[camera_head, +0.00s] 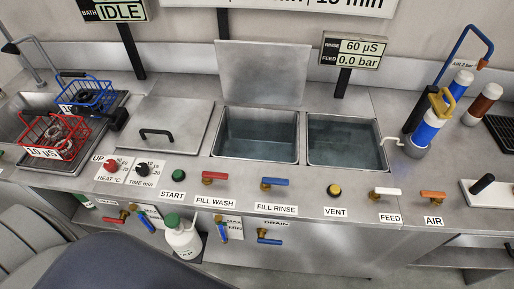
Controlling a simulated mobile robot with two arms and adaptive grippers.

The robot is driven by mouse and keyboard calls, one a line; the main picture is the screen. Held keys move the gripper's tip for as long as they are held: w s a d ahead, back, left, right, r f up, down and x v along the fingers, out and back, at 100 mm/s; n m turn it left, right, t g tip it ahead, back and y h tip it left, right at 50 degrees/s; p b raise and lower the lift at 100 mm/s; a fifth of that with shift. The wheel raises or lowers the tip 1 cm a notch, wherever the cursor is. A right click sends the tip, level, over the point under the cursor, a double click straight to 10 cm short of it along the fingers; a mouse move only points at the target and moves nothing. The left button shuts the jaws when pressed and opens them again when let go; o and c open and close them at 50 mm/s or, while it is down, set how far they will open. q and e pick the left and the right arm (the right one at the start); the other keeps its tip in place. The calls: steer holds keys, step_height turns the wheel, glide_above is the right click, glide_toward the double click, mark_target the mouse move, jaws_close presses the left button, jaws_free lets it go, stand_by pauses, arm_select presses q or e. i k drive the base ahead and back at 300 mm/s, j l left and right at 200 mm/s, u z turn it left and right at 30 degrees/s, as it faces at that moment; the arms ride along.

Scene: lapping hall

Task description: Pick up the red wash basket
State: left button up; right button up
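The red wash basket (72,136) is a red wire basket at the far left of the steel bench. It stands on a dark tray (62,162) at the sink area and holds several greyish ring-like parts. A white label (43,153) with black print is on its front side. A blue wire basket (93,94) sits just behind it, with a dark handle above it. Neither of my grippers shows in this view.
A lidded steel panel with a black handle (155,133) lies right of the baskets. Two water-filled tanks (256,134) are mid-bench, one with its lid raised. Knobs and coloured valve levers line the front edge. A white bottle (183,240) stands below. A grey chair-like shape fills the lower left.

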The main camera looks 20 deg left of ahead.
mark_target(34, 152)
steer(key=u, duration=2.15)
